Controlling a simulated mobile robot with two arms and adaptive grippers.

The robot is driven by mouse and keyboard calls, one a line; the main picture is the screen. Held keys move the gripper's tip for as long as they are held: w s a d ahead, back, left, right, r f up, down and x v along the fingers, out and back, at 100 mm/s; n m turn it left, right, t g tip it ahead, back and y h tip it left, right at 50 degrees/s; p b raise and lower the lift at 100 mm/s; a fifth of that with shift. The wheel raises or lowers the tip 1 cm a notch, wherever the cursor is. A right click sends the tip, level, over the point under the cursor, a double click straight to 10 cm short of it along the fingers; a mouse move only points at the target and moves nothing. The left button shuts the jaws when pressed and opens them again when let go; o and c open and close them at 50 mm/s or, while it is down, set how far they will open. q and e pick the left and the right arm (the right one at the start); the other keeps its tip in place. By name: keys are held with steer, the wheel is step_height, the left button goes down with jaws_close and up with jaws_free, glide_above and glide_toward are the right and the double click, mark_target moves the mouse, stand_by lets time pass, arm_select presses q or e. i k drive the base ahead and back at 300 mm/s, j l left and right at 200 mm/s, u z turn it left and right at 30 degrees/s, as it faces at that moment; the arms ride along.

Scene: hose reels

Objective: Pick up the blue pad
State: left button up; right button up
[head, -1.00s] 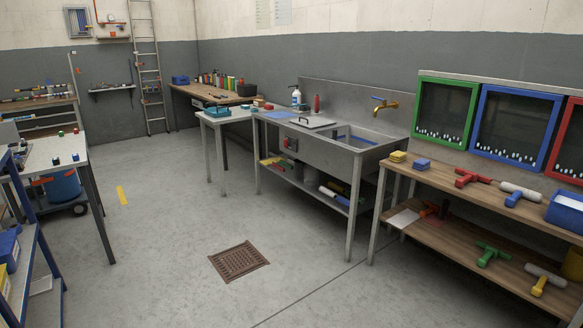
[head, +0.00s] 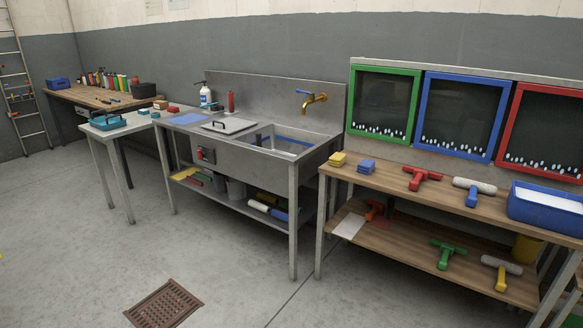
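A small blue pad (head: 366,167) lies near the left end of the upper wooden shelf of the workbench (head: 440,197), apparently a short stack. A yellow pad (head: 338,159) lies just to its left. A flat blue sheet (head: 192,119) also lies on the left part of the metal sink unit. Neither of my grippers shows in the head view.
The metal sink (head: 270,140) with a brass tap (head: 313,101) stands left of the workbench. Squeegee-like red (head: 423,178) and blue-handled (head: 473,190) tools and a blue tray (head: 545,210) lie right of the pads. The floor in front is clear, with a drain grate (head: 164,304).

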mark_target(366, 166)
steer(key=i+j+z, duration=0.75)
steer(key=j, duration=0.15)
